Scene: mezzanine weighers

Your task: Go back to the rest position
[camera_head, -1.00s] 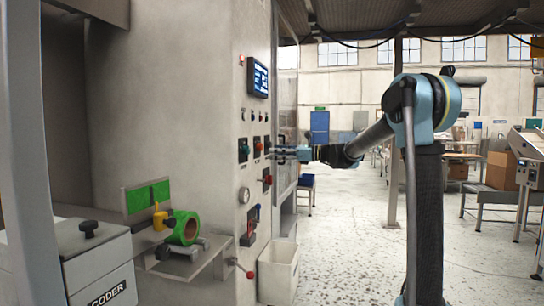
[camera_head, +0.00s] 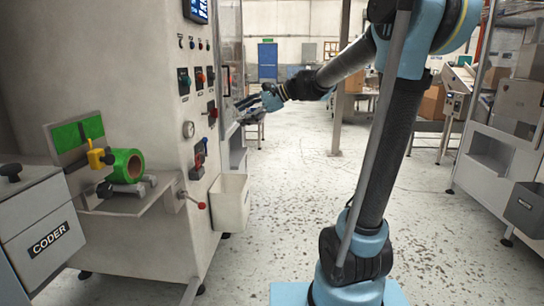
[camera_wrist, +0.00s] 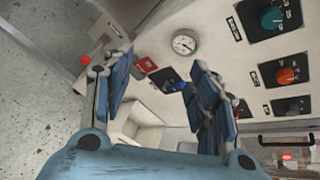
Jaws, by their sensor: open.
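My gripper (camera_head: 254,108) is held out in front of the machine's control panel, at the panel's right edge in the head view. In the wrist view the two fingers of my gripper (camera_wrist: 160,85) stand apart with nothing between them. Behind them show the panel's round gauge (camera_wrist: 184,44), a green knob (camera_wrist: 271,17) and an orange knob (camera_wrist: 286,75). In the head view my arm reaches left from its column, bent at the elbow. Whether the fingertips touch the machine cannot be told in the head view, where they look small.
The machine (camera_head: 150,60) stands on the left, with a green roll (camera_head: 126,165) on its bracket and a box marked CODER (camera_head: 45,235). A white bin (camera_head: 230,202) hangs below the panel. Grey equipment (camera_head: 500,160) stands on the right. The floor (camera_head: 290,190) between is clear.

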